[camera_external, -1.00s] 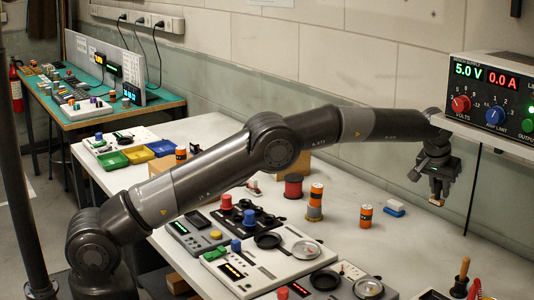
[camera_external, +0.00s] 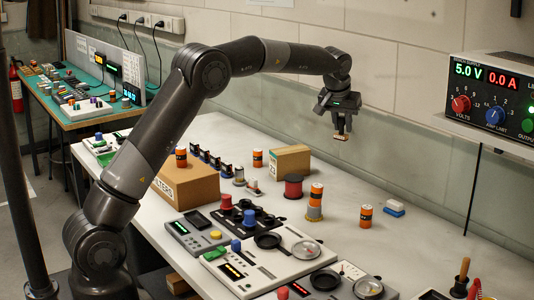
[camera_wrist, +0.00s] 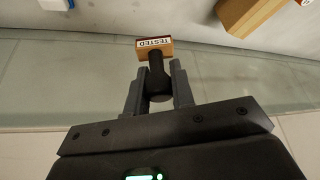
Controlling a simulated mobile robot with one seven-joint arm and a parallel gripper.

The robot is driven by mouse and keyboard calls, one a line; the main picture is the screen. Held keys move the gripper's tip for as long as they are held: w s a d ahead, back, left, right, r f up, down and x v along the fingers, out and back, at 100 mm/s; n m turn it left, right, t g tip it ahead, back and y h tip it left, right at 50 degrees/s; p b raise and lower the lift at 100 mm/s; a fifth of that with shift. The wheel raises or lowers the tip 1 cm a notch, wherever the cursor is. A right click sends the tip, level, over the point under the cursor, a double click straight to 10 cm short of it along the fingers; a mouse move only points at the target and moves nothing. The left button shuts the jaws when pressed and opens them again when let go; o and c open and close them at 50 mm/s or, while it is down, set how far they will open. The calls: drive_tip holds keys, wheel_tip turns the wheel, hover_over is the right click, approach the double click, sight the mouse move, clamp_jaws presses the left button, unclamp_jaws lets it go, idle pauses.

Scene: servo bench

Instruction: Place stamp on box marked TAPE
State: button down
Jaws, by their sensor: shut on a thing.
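My gripper (camera_external: 342,122) is shut on the stamp (camera_external: 341,137) and holds it high above the bench, near the back wall. In the wrist view the stamp's wooden base (camera_wrist: 154,50) has a label reading TESTED, and its dark handle (camera_wrist: 158,84) sits between the fingers (camera_wrist: 158,90). Two cardboard boxes stand on the bench: a small one (camera_external: 290,163) left of and below my gripper, and a larger one (camera_external: 186,188) farther left with partly legible lettering, perhaps ending TERS. I cannot read TAPE on either. A tan box corner (camera_wrist: 248,14) shows at the wrist view's upper right.
An orange-black cylinder (camera_external: 181,157) stands on the large box. Control panels fill the front. The power supply shelf is at right.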

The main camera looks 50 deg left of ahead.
drive_tip(key=s+a+r+n, duration=0.1)
drive_tip(key=s+a+r, duration=0.1)
drive_tip(key=s+a, duration=0.65)
approach(286, 148)
drive_tip(key=shift+w+r, duration=0.1)
drive_tip(key=shift+w, duration=0.55)
drive_tip(key=shift+a+f, duration=0.25)
drive_tip(key=shift+f, duration=1.9)
drive_tip(key=shift+f, duration=0.1)
drive_tip(key=c, duration=1.2)
unclamp_jaws()
drive_tip(key=shift+c, duration=0.2)
drive_tip(key=v, duration=1.2)
drive_tip(key=shift+d, duration=0.3)
